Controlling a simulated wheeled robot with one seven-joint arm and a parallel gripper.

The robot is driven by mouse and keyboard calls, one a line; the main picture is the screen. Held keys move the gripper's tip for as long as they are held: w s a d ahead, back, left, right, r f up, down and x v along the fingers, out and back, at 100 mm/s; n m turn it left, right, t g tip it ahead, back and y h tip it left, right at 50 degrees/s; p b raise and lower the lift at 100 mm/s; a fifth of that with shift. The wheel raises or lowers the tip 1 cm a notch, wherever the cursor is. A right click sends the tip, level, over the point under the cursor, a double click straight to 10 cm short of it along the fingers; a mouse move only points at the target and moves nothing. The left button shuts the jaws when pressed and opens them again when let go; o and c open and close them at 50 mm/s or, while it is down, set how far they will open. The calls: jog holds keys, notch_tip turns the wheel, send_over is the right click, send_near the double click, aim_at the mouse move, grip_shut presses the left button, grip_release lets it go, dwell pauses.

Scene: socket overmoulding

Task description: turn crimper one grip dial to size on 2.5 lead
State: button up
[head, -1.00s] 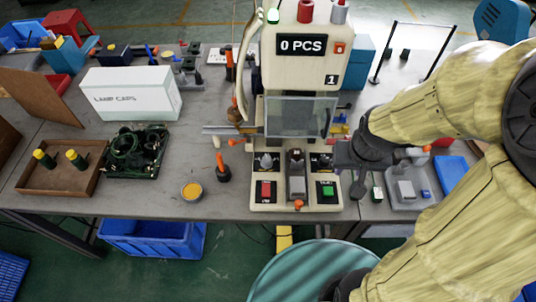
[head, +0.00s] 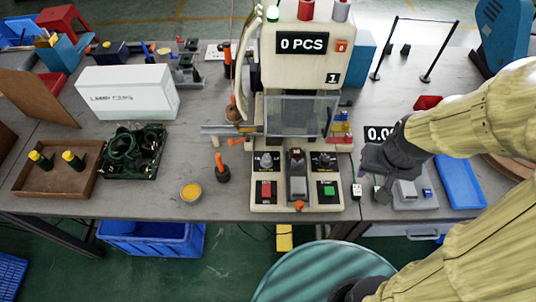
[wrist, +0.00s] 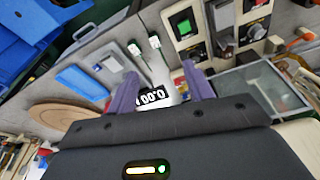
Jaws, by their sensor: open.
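Crimper one (head: 301,75) is the cream machine marked "1", with "0 PCS" on its display. Its base has two grey-knobbed dials, a left dial (head: 266,161) and a right dial (head: 322,161), above a red and a green button. Which one is the grip dial and how it is set are too small to read. My gripper (head: 376,172) is open and empty, to the right of the crimper's base and apart from the dials. In the wrist view its purple fingers (wrist: 160,72) are spread, with the crimper's panel beyond them at the upper right.
A small scale with a "0.00" display (wrist: 152,97) and a blue tray (head: 460,182) lie by my gripper. An orange-handled tool (head: 222,170) and a yellow-filled dish (head: 191,192) stand left of the crimper. A white lamp caps box (head: 127,93) is farther left.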

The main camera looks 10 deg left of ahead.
jog(key=w+a+n+p, duration=0.1)
jog(key=w+a+n, duration=0.2)
jog(key=w+a, duration=0.4)
jog(key=n+g+p, duration=0.2)
jog(key=n+g, duration=0.1)
jog(key=n, duration=0.5)
send_over(266, 158)
notch_tip(266, 158, down, 4)
jog(key=f, duration=0.1)
jog(key=shift+w+r, duration=0.1)
jog(key=shift+r, duration=0.15)
jog(key=shift+f, duration=0.1)
notch_tip(266, 158, down, 17)
jog(key=p, duration=0.3)
jog(key=shift+d+f, duration=0.1)
jog(key=c, duration=1)
